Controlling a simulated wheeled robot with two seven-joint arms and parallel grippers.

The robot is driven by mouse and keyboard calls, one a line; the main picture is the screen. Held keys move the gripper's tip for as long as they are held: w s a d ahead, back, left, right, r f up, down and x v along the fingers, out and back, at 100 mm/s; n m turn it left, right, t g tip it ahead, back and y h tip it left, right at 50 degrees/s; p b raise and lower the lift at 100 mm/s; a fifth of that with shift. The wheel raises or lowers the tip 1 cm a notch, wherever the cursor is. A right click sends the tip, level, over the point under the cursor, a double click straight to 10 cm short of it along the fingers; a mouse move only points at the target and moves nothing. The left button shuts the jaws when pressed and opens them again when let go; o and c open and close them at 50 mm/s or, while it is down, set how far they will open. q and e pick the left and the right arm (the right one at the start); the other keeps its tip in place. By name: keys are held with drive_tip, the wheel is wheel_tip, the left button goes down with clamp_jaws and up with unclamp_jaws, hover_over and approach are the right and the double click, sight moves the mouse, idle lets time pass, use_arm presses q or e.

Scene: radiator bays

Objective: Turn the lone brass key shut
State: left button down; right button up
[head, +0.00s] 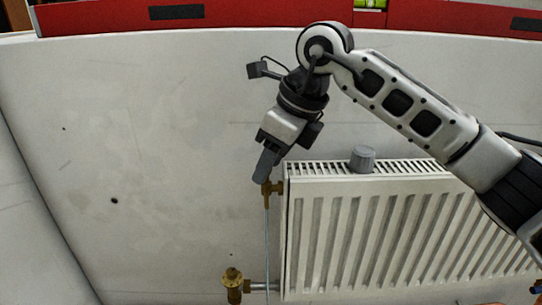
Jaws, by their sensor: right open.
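A small brass fitting (273,187) sits at the upper left corner of the white radiator (400,235). My right gripper (264,172) points down at this fitting, its grey fingers just above or against it; I cannot tell whether they touch. The fingers overlap in this view and partly hide the fitting's top. Another brass fitting (232,284), with a knobbed top, stands upright at the lower left, joined to the radiator by a short pipe (262,287). I cannot tell which of the two is the key. My left gripper is not in view.
A grey cylinder (363,158) stands on the radiator's top grille. A thin pipe (267,240) runs down beside the radiator's left edge. A long red spirit level (270,14) lies across the back. The pale wall (120,140) at left is clear.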

drive_tip(key=c, duration=0.7)
